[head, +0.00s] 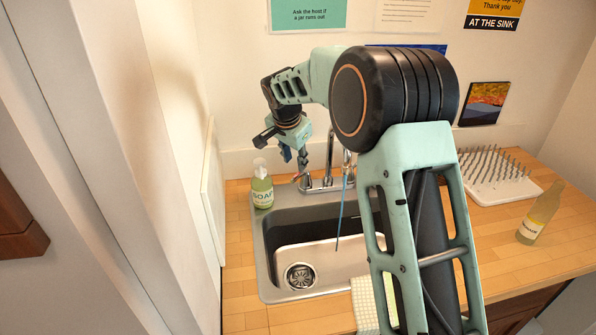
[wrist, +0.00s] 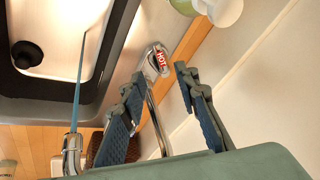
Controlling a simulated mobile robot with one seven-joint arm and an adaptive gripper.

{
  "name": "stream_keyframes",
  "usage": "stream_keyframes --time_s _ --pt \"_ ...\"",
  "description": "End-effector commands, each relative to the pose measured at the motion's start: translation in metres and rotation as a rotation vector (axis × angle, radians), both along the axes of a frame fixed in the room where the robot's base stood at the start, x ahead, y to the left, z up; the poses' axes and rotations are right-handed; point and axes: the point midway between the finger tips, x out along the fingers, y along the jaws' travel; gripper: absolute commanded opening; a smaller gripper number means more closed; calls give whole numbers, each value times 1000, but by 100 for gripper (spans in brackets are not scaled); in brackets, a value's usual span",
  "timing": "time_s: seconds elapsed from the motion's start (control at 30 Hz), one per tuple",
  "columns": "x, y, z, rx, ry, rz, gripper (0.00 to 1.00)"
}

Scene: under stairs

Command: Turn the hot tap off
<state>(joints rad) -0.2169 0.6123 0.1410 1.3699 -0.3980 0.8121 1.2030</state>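The hot tap (wrist: 160,60), a chrome lever with a red HOT label, shows in the wrist view just beyond my fingertips, in line with the gap between them. In the head view the hot tap (head: 299,177) is at the sink's back left, partly hidden below my gripper. My gripper (wrist: 158,76) is open and empty, pointing down over it; contact cannot be told. In the head view my gripper (head: 295,156) is above the sink's back left corner. A thin blue water stream (head: 341,212) runs from the spout into the sink (head: 262,262). The stream (wrist: 78,85) also shows in the wrist view.
A soap bottle (head: 262,188) stands left of the hot tap, close to my gripper. A wall is behind and to the left. A spiked drying rack (head: 515,190) and a bottle (head: 540,215) stand on the right counter. A cloth (head: 365,303) lies at the front edge.

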Motion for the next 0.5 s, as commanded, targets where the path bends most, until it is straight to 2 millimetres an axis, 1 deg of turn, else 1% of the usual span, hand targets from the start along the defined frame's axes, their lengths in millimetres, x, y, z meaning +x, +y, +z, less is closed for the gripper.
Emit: stream_keyframes --time_s 0.03,0.1,0.3,0.5 --pt "4 -2 -10 -2 5 0 29" --pt "10 -2 -22 -1 4 0 29" --pt "24 -4 -53 0 2 0 29" --pt "32 -6 -70 1 1 -1 29"
